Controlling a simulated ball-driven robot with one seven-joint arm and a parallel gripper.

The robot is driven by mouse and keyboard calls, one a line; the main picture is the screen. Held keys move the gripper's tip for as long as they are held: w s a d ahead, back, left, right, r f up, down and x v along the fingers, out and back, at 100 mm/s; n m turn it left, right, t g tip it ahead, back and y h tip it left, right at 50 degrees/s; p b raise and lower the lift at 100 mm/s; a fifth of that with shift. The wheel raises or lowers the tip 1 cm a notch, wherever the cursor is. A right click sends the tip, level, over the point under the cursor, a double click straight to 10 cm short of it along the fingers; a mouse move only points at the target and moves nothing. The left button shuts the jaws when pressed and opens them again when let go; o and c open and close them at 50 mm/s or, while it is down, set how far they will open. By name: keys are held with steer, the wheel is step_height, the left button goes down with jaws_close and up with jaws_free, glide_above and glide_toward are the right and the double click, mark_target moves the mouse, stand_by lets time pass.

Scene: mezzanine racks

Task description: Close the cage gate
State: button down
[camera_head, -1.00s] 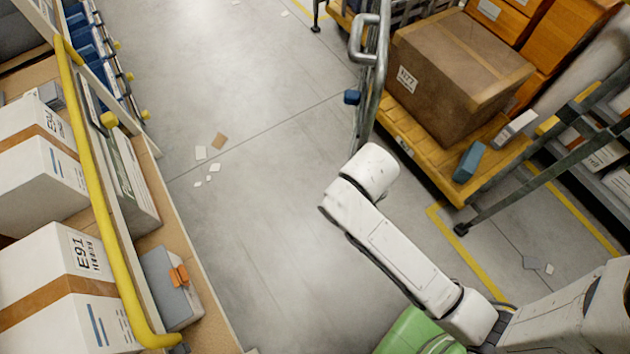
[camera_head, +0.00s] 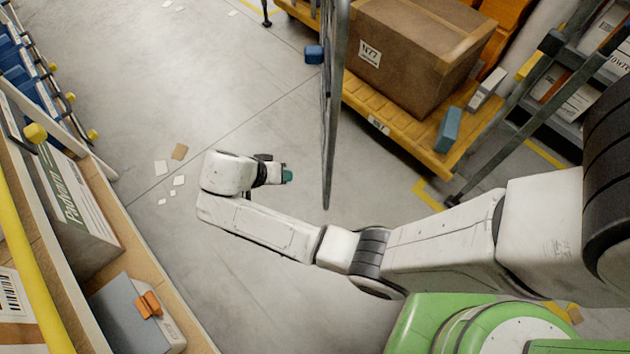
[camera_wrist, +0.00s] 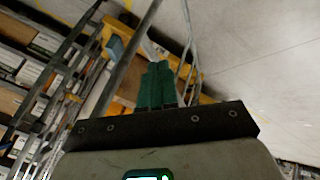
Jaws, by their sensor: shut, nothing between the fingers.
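The cage gate (camera_head: 335,110) is a grey metal tube frame, seen nearly edge-on beside the yellow cage base (camera_head: 400,130) in the head view. A blue block (camera_head: 314,54) is by its left side. My gripper (camera_head: 289,176) has green fingertips and is left of the gate's lower end, with a small gap between them in this view. In the wrist view my green fingers (camera_wrist: 157,84) are together and hold nothing. A long grey tube (camera_wrist: 130,60), probably part of the gate, runs close to the left of the fingers. Contact cannot be seen.
A large brown carton (camera_head: 415,60) and a small blue box (camera_head: 449,130) are on the yellow base. A dark rack post (camera_head: 520,120) stands right of it. A shelf with a yellow rail (camera_head: 30,265) lines the left.

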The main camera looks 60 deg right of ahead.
steer(key=s+d+f, duration=0.5)
steer(key=d+f, duration=0.2)
steer(key=f, duration=0.1)
steer(key=shift+d, duration=0.4)
steer(key=shift+s, duration=0.1)
